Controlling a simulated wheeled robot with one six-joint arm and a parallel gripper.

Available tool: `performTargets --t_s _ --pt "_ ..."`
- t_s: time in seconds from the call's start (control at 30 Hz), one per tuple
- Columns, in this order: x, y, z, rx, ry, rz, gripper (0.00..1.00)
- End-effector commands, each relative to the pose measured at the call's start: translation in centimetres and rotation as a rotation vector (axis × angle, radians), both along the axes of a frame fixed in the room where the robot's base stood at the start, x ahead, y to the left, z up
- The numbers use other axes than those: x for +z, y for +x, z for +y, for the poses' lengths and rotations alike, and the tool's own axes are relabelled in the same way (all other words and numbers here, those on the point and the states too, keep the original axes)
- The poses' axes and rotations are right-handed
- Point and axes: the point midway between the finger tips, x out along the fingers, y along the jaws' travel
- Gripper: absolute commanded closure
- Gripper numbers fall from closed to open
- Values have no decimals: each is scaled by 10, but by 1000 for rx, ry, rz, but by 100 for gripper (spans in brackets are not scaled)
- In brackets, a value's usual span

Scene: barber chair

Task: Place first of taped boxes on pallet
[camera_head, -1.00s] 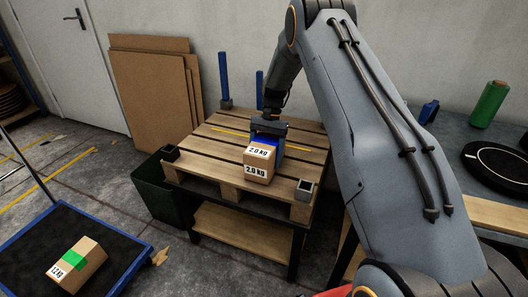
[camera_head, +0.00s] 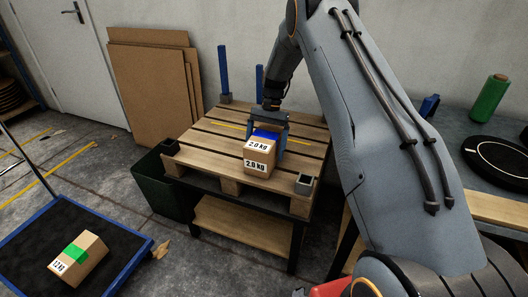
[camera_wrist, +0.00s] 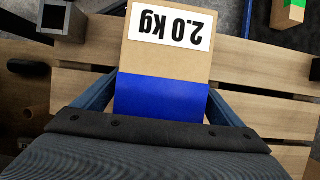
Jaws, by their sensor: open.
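A cardboard box with blue tape and "2.0 kg" labels (camera_head: 259,162) sits on the wooden pallet (camera_head: 200,150), near its front edge. It also shows in the wrist view (camera_wrist: 165,65). My gripper (camera_head: 268,138) is open, with its fingers on either side of the blue-taped part of the box. In the wrist view, slim gaps show between the fingers and the box. A second cardboard box, with green tape (camera_head: 78,256), lies on the black, blue-edged platform (camera_head: 125,240) at the lower left. Its label is partly readable.
The pallet rests on a table with corner brackets (camera_head: 304,184) and blue posts (camera_head: 223,70). A dark green bin (camera_head: 158,188) stands left of it. Cardboard sheets (camera_head: 150,85) lean on the wall. A workbench with a green roll (camera_head: 489,98) is at right.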

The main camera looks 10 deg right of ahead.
Motion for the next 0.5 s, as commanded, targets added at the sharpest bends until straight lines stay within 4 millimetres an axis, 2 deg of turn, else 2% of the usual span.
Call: performTargets --t_s 0.3,0.5 --pt "58 21 -15 -2 -1 -3 9" --pt "87 30 -22 0 -1 -1 9"
